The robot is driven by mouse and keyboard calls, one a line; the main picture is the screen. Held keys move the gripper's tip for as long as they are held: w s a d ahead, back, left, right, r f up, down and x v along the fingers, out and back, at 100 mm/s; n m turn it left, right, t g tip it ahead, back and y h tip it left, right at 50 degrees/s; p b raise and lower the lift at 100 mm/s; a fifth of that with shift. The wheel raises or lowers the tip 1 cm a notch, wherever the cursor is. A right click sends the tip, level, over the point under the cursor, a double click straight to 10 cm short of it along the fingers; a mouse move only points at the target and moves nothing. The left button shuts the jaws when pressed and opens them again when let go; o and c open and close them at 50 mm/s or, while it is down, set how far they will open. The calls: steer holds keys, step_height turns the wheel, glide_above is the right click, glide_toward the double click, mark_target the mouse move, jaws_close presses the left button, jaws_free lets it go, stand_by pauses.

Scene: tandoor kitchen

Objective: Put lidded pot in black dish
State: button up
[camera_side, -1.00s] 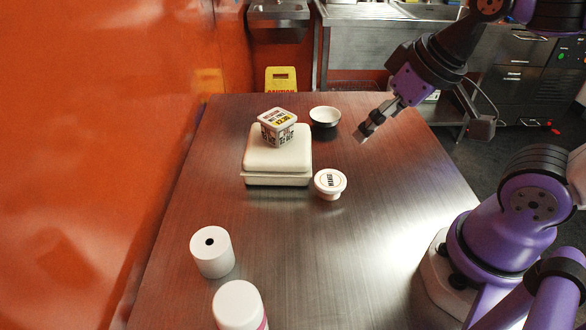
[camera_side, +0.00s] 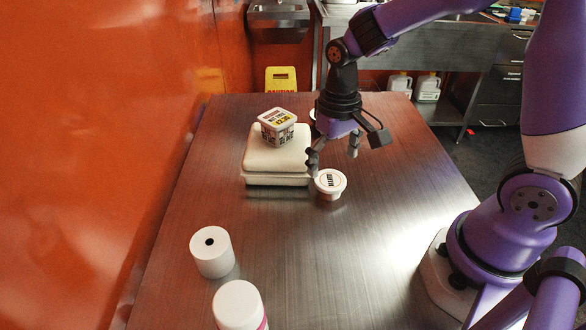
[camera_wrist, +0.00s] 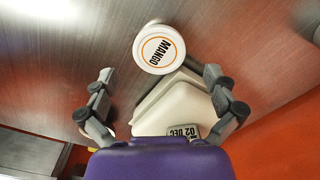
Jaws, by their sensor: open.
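The lidded pot (camera_side: 330,183) is a small round white pot with a printed lid, upright on the table beside the pale box. In the wrist view its lid (camera_wrist: 158,50) reads MANGO and lies just beyond my fingertips, between their lines. My gripper (camera_side: 333,164) is open and empty, pointing down just behind and above the pot. Both spread fingers of my gripper (camera_wrist: 158,72) show in the wrist view. The black dish (camera_side: 312,114) is almost wholly hidden behind my gripper; only a bit of its pale rim shows.
A closed pale box (camera_side: 275,180) stands left of the pot, close to my left finger. A square printed tub (camera_side: 277,127) sits on it. A white paper roll (camera_side: 212,253) and a white-capped container (camera_side: 239,305) stand at the front left. The table's (camera_side: 370,260) front right is clear.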

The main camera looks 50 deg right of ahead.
mark_target(331, 179)
step_height(331, 179, down, 6)
steer(key=shift+r, duration=0.25)
steer(key=c, duration=1.2)
